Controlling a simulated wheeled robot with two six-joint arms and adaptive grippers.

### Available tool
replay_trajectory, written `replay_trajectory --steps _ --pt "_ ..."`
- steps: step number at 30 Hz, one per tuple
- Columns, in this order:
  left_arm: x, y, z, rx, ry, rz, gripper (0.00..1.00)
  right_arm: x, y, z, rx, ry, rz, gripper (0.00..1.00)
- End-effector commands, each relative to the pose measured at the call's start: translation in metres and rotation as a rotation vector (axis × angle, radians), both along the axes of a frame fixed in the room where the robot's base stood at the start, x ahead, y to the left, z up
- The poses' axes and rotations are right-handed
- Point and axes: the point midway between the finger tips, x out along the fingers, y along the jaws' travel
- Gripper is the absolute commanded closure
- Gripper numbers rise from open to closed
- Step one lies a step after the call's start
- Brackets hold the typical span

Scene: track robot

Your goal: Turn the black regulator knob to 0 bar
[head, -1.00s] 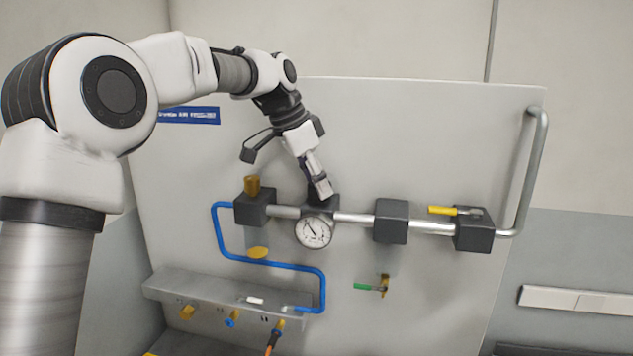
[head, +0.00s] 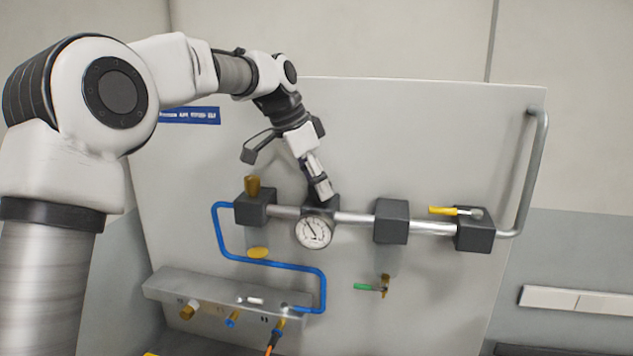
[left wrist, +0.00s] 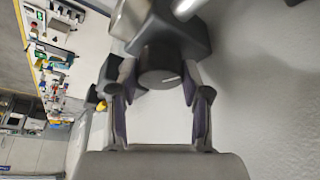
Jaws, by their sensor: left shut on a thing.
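The black regulator knob (left wrist: 162,68) shows in the left wrist view as a dark cylinder with a light line on its face. My left gripper (left wrist: 160,82) has one finger on each side of it and is shut on it. In the head view my left gripper (head: 321,190) reaches down onto the top of the regulator block, and its fingers hide the knob. The round white pressure gauge (head: 314,232) sits on the front below, its needle pointing to the upper left; its numbers are too small to read. My right gripper is out of view.
A steel pipe (head: 355,217) runs right to a dark block (head: 391,222) and a yellow-handled valve (head: 446,210). A brass fitting (head: 252,187) stands close on the left. A blue hose (head: 270,262) and a green-handled valve (head: 368,287) are below.

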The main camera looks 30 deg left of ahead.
Motion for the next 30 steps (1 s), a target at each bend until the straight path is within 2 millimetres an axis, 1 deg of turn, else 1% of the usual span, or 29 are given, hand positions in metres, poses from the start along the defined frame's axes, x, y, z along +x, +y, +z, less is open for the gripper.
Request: replay_trajectory --steps 1,10,11,12,13,23,26,29,30 --pt "-0.001 -0.001 -0.005 0.000 0.013 -0.003 0.87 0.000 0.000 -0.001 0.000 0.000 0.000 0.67" --pt "-0.001 -0.001 -0.005 -0.001 0.012 -0.003 0.88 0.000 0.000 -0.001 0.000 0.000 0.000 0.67" --pt "-0.001 -0.001 -0.005 -0.001 0.012 -0.003 0.46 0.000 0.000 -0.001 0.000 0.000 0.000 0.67" --pt "-0.001 -0.001 -0.005 0.000 0.012 -0.002 0.32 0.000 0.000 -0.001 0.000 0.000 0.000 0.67" --pt "-0.001 -0.001 -0.005 -0.001 0.011 -0.002 0.28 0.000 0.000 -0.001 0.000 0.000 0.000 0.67" --pt "-0.001 0.000 0.001 0.000 0.003 -0.001 0.28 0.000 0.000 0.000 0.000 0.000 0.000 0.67" --pt "-0.004 0.003 0.012 -0.001 0.001 0.000 0.28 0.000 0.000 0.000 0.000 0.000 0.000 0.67" --pt "-0.009 0.009 0.032 0.000 -0.002 -0.001 0.28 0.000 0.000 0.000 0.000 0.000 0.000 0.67" --pt "-0.012 0.011 0.042 0.000 -0.002 -0.001 0.28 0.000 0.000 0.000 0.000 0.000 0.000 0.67"
